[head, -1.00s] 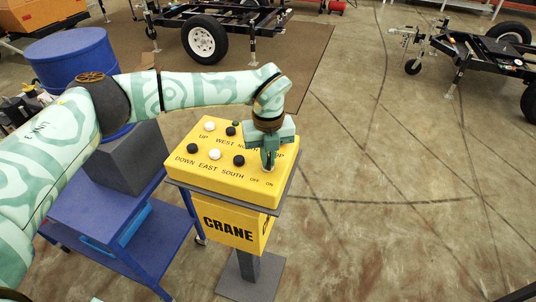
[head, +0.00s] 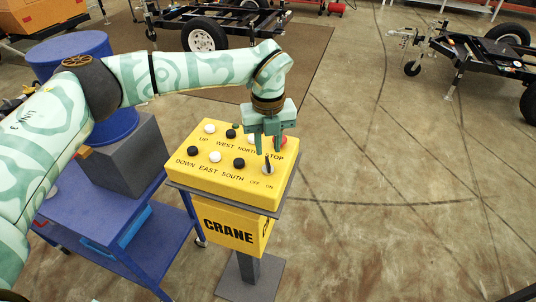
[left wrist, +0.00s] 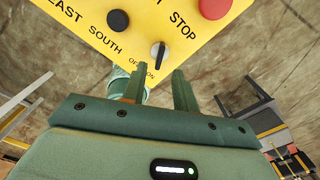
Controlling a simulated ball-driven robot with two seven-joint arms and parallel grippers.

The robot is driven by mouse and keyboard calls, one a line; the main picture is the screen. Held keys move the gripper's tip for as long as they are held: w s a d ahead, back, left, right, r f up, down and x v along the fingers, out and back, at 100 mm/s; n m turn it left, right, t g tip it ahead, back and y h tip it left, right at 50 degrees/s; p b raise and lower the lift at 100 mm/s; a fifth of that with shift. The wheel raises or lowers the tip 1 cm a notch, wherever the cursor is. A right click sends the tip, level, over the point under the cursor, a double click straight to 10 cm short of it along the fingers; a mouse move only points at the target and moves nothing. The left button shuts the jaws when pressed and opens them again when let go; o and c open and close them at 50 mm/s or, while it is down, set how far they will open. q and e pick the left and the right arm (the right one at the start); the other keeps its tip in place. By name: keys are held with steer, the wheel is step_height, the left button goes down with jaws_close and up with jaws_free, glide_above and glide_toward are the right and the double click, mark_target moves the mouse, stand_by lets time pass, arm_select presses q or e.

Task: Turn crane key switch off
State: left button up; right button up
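The yellow crane control box (head: 205,170) stands on a post, labelled CRANE on its front. Its key switch (head: 268,169) sits at the top face's right corner, by the OFF and ON labels. In the left wrist view the key switch (left wrist: 158,52) shows a dark key on a pale round base; I cannot tell its exact setting. My left gripper (head: 268,149) is just above the switch, pointing down. My right gripper is not in view.
A red STOP button (head: 284,140) sits behind the switch, close to my left gripper. Black and white buttons, such as the SOUTH button (head: 239,163), lie left. A blue cart (head: 100,215) stands left of the box.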

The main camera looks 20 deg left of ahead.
mark_target(268, 161)
arm_select(q)
step_height(268, 161, up, 11)
steer(key=shift+p, duration=0.3)
steer(key=shift+r, duration=0.1)
